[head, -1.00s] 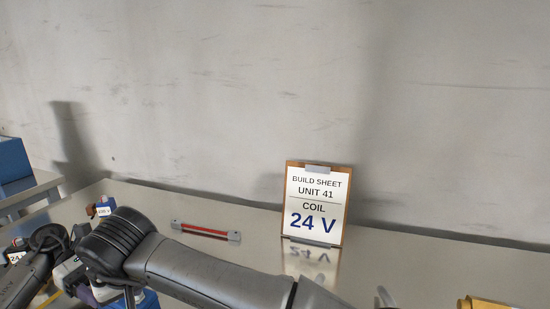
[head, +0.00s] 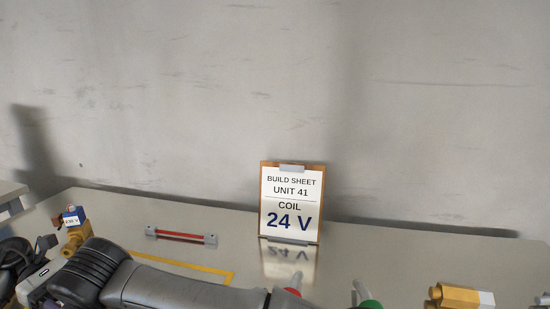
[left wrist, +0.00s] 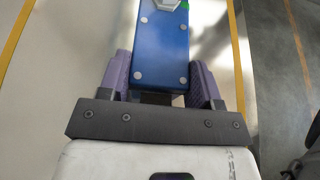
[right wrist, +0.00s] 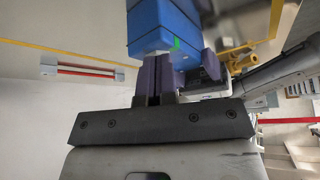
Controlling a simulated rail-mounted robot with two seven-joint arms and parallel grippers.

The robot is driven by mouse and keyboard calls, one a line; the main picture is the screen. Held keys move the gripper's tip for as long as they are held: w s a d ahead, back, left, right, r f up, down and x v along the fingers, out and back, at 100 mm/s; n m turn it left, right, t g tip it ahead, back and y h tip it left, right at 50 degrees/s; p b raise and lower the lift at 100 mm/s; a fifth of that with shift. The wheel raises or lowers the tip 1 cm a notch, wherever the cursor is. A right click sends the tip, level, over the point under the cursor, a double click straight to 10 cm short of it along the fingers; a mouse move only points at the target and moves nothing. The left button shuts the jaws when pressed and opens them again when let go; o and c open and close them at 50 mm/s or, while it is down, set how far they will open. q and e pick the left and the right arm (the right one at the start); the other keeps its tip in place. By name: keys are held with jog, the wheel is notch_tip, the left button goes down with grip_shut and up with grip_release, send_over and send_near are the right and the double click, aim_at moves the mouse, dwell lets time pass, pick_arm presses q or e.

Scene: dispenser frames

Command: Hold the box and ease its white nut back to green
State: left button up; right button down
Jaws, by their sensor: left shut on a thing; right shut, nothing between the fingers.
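The blue box (left wrist: 160,45) fills the upper middle of the left wrist view, with screws on its face. My left gripper (left wrist: 160,72) is shut on it, a purple finger at each side. A pale nut (left wrist: 166,4) shows at the top edge of that view, beside a green mark (left wrist: 184,5). In the right wrist view the blue box (right wrist: 165,22) hangs above my right gripper (right wrist: 158,62), and a green patch (right wrist: 176,44) shows on its lower part. My right gripper is shut and empty, its tips close below the box; contact cannot be told. The box is not clear in the head view.
A build sheet (head: 291,198) reading "COIL 24 V" stands at the back. A red bar (head: 182,236) lies left of it. A brass valve with a blue coil (head: 74,220) stands far left, and brass parts (head: 460,296) lie right. Yellow tape (head: 190,265) marks the table.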

jog(key=shift+w+d+f, duration=0.3)
jog(key=shift+w+d, duration=0.2)
jog(key=shift+w, duration=0.1)
dwell(0.6)
jog(key=shift+s+d, duration=0.1)
jog(key=shift+s+d, duration=0.15)
jog(key=shift+s, duration=0.1)
notch_tip(320, 180, up, 6)
jog(key=shift+s+r, duration=0.15)
jog(key=shift+r, duration=0.1)
dwell(0.5)
notch_tip(320, 180, down, 6)
jog(key=a, duration=0.1)
jog(key=shift+a, duration=0.2)
dwell(0.7)
jog(key=shift+f, duration=0.15)
dwell(0.4)
